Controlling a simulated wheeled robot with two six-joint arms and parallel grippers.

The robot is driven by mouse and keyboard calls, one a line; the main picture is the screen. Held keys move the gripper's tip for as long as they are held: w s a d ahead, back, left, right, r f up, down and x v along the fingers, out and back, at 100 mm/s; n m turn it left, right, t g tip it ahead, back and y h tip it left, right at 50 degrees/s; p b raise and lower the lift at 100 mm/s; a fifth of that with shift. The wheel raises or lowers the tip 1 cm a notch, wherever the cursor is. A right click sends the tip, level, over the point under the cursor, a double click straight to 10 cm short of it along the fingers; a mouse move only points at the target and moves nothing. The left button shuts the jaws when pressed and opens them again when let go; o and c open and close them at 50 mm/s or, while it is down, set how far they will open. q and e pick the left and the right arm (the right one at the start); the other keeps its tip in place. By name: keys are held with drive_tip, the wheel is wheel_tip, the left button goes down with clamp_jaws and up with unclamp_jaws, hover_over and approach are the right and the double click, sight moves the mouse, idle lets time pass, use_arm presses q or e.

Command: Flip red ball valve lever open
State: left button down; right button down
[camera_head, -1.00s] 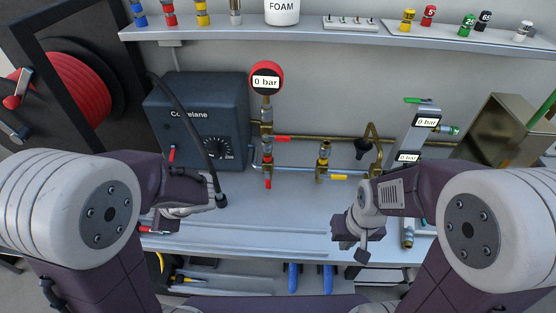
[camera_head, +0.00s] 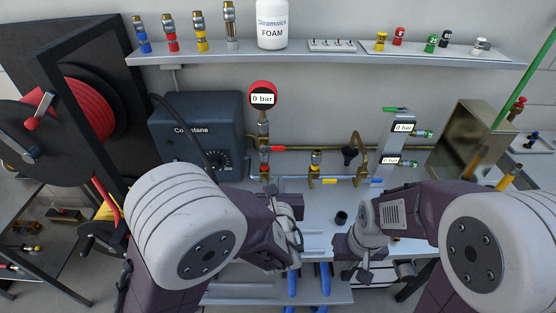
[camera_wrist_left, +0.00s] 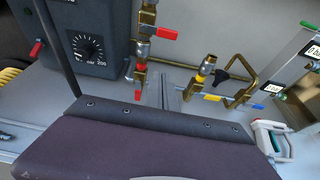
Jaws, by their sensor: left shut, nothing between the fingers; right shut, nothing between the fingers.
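A red lever (camera_head: 277,149) sits on the brass pipework below the red 0 bar gauge (camera_head: 263,97); it also shows in the left wrist view (camera_wrist_left: 168,34), pointing right, apart from my gripper. My right gripper (camera_head: 354,258) is shut and empty over the bench front, right of the left one.
A shelf (camera_head: 320,55) runs above. A small black cup-like part (camera_head: 341,217) is on the bench.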

sight(272, 148)
use_arm(q)
drive_tip(key=w+p, duration=0.4)
drive_tip(key=w, duration=0.5)
drive_tip(key=shift+w+r+p, duration=0.2)
drive_tip(key=shift+r+p, duration=0.1)
drive_tip(key=shift+r, duration=0.15)
drive_tip(key=shift+w, duration=0.1)
drive_tip(key=shift+f, duration=0.1)
